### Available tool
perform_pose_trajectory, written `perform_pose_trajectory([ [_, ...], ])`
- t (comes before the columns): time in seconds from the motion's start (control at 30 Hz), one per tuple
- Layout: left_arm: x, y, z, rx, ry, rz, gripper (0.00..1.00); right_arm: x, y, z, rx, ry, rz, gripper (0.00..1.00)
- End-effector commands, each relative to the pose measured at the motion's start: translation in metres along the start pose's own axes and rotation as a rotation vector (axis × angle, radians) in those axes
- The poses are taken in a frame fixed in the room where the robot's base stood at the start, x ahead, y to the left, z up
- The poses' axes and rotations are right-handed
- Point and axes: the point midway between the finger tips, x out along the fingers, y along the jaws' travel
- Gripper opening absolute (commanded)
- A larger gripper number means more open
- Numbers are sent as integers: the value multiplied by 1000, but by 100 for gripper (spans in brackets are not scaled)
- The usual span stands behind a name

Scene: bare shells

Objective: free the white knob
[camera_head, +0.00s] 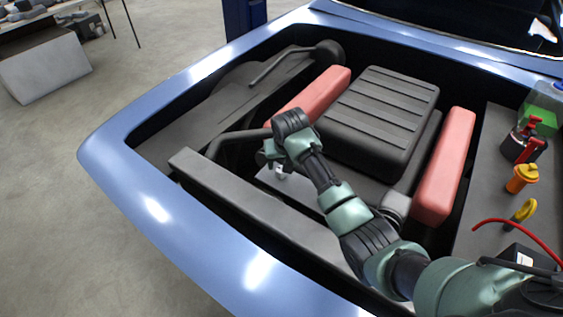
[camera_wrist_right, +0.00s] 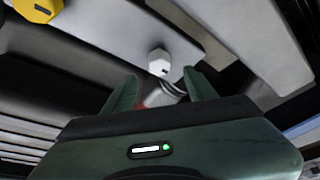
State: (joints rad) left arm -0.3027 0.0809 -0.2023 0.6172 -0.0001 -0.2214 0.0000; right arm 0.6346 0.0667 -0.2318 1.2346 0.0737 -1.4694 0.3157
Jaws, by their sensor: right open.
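The white knob (camera_wrist_right: 159,62) shows in the right wrist view, a small faceted cap with a dark mark, standing near a grey panel. In the head view a small white piece (camera_head: 279,173), which looks like the same knob, shows just below my right gripper, partly hidden by it. My right gripper (camera_wrist_right: 160,78) is open, with its two green fingers apart and the knob just beyond and between their tips. I cannot tell whether they touch it. In the head view the right gripper (camera_head: 272,158) is over the engine bay, behind the grey front beam. My left gripper is not in view.
A grey front beam (camera_head: 265,207), red covers (camera_head: 444,165) and a ribbed black engine cover (camera_head: 375,115) surround the gripper. A yellow knob (camera_wrist_right: 38,8) is at the wrist view's upper left. An orange cap (camera_head: 522,178) and a red cable (camera_head: 515,225) are at right.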

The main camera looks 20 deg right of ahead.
Motion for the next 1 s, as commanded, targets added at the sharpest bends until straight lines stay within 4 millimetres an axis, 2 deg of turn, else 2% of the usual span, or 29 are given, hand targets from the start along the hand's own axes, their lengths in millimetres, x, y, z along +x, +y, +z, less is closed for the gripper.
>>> perform_pose_trajectory([
  [0.13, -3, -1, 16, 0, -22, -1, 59, 26, 0, 1, 0, -4, 2, 56],
  [0.3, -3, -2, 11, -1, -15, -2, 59, 46, 0, 0, -1, -1, 0, 56],
  [0.5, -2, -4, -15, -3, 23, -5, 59, 54, 0, 0, -1, 0, 0, 56],
  [0.7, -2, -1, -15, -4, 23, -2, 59, 54, 0, 0, 0, 0, 0, 56],
  [0.77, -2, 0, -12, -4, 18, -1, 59, 54, 0, 0, 0, 0, 0, 43],
  [0.9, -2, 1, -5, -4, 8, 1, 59, 54, 0, 0, 0, 0, 0, 4],
  [0.93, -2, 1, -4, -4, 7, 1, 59, 54, 0, 0, 0, 1, 0, 0],
  [1.0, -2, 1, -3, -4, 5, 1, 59, 54, 0, 0, 0, 1, 0, 0],
])
